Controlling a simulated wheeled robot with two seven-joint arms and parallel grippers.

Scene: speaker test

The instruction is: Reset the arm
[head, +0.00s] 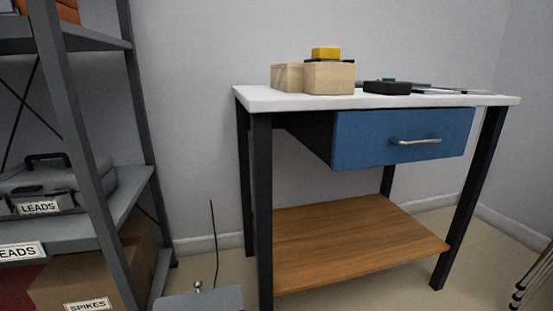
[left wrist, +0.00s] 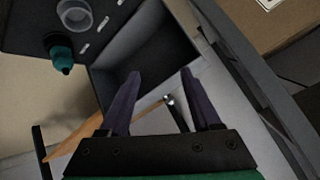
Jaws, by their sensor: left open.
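My left gripper (left wrist: 160,73) shows in the left wrist view with its two dark fingers apart and nothing between them. Neither of my grippers shows in the head view, and my right gripper is in no view. No arm is visible in the head view.
A grey shelf rack (head: 90,165) stands left. In the wrist view, a dark panel bears a teal knob (left wrist: 61,52) beyond the fingers.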

